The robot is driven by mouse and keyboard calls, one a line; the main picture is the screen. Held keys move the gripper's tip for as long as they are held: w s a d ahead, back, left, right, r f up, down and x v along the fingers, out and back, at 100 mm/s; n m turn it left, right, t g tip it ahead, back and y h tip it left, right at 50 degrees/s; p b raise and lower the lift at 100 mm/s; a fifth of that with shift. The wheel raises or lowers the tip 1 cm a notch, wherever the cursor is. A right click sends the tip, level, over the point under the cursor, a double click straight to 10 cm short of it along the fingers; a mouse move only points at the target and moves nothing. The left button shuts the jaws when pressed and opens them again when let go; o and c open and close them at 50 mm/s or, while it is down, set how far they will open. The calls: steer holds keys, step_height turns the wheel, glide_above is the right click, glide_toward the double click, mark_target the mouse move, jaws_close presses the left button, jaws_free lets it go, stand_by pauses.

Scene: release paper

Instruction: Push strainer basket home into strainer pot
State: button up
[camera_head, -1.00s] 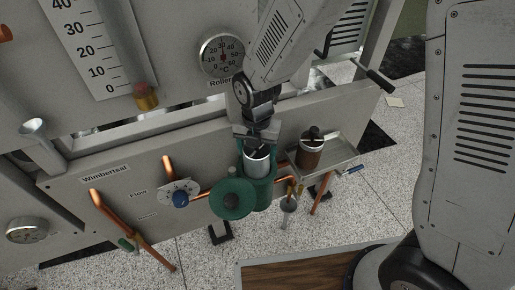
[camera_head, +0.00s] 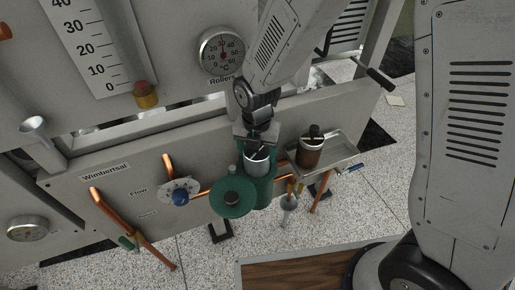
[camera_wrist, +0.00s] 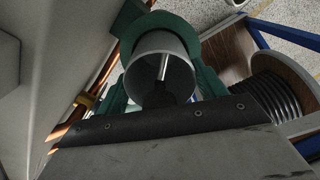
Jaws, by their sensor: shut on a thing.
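The strainer basket (camera_head: 257,160) is a grey metal cylinder standing partly inside the green strainer pot (camera_head: 260,190), with its upper part above the pot's rim. In the wrist view the basket (camera_wrist: 161,50) shows its open round mouth, with a thin rod inside, and the green pot (camera_wrist: 113,95) shows around it. My gripper (camera_head: 257,141) is above the pot, shut on the basket's top. The fingertips and the exact grip are hidden behind the dark gripper body in the wrist view. The round green lid (camera_head: 233,197) stands open in front of the pot.
A metal tray (camera_head: 345,152) to the right carries a brown jar (camera_head: 310,152) with a dark top. A blue-knobbed valve (camera_head: 180,197) and copper pipes (camera_head: 110,208) lie left. The grey panel (camera_head: 130,175) is close behind the pot.

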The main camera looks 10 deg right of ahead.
steer(key=shift+f, duration=1.9)
steer(key=o, duration=1.5)
steer(key=shift+r, duration=0.15)
step_height(320, 180, up, 8)
steer(key=shift+f, duration=0.2)
